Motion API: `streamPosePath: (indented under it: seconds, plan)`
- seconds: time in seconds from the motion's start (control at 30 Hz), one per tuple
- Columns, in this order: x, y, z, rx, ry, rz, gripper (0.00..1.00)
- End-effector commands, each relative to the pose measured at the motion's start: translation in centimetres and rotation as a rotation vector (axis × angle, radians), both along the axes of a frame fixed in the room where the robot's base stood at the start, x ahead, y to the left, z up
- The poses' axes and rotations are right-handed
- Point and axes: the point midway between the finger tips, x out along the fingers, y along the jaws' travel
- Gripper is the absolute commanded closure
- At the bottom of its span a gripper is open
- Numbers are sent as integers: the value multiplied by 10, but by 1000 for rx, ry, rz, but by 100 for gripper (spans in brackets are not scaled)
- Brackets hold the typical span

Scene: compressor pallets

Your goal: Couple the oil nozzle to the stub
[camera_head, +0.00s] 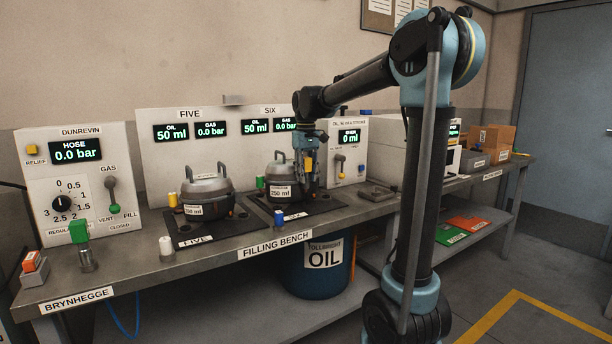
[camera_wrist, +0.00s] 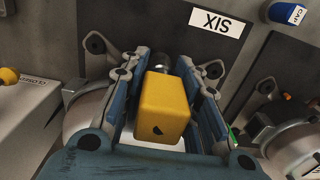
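My gripper (camera_head: 309,180) is at the compressor on plate SIX (camera_head: 281,190). In the wrist view its two blue fingers (camera_wrist: 168,95) lie on either side of a yellow block, which I take as the oil nozzle (camera_wrist: 163,102); they appear shut on it. The yellow also shows between the fingers in the head view (camera_head: 309,165). A short grey metal cylinder (camera_wrist: 186,63) shows at the block's far end, above the dark plate. I cannot tell whether this is the stub or part of the nozzle, or whether the two are joined.
A second compressor (camera_head: 205,192) stands on plate FIVE to the left. A blue cap (camera_head: 278,216) and a white piece (camera_head: 166,246) stand near the bench's front edge. The oil panel (camera_head: 349,140) stands behind, right of my gripper. A blue oil drum (camera_head: 322,278) is below the bench.

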Motion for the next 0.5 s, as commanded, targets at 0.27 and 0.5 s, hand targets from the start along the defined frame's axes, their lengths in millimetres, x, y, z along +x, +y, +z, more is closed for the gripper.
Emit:
streamPosePath:
  seconds: [0.27, 0.5]
  plan:
    - [0, 0, 0, 0, 0, 0, 50]
    - [0, 0, 6, 0, 0, 0, 50]
